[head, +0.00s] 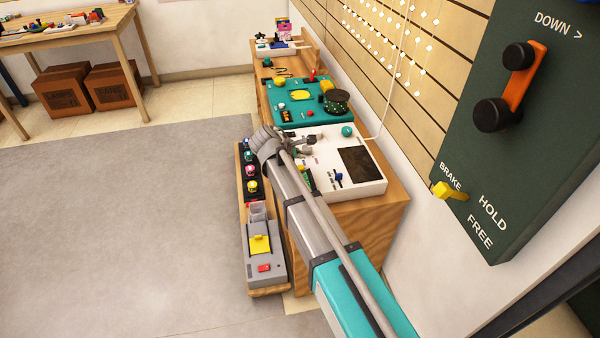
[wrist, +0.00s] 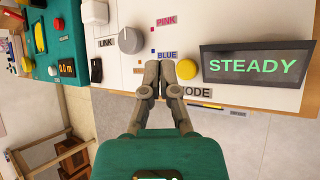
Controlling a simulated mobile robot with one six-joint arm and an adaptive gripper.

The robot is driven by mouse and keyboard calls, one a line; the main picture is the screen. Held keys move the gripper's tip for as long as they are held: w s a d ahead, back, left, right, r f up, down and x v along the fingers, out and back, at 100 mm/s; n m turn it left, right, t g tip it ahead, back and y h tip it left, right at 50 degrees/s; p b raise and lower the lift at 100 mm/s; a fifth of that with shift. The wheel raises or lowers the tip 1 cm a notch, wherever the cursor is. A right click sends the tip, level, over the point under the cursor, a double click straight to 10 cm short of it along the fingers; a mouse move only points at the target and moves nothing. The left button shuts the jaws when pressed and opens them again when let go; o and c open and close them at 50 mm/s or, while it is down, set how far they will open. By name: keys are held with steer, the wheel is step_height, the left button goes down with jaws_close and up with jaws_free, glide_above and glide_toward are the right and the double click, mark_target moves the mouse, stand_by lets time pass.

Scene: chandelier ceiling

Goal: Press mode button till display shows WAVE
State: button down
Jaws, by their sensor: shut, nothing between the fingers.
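The white control panel (head: 318,183) stands on the wooden bench along the wall. In the wrist view its dark display (wrist: 257,64) reads STEADY in green letters. A round yellow button (wrist: 187,67) sits just left of the display. The label below it (wrist: 198,92) is partly hidden by my finger and shows "ODE". My gripper (wrist: 167,74) is shut and empty, its fingertips just left of the yellow button in the picture. I cannot tell whether they touch the panel. In the head view the display (head: 362,161) looks dark and unreadable.
A grey knob (wrist: 130,40) with PINK and BLUE marks beside it and a black LINK switch (wrist: 96,70) are left of my fingers. A teal panel (head: 300,106) lies further along the bench. A low shelf with a grey device (head: 264,262) stands in front.

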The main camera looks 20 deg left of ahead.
mark_target(302, 165)
steer(key=shift+f+b, duration=0.85)
steer(key=shift+f, duration=0.3)
steer(key=shift+f+b, duration=0.95)
stand_by(1.8)
steer(key=shift+r, duration=0.2)
steer(key=shift+r+p, duration=0.8)
steer(key=shift+p, duration=0.2)
steer(key=shift+r, duration=0.1)
steer(key=shift+r+p, duration=2.4)
steer(key=shift+p, duration=0.1)
steer(key=shift+s, duration=0.1)
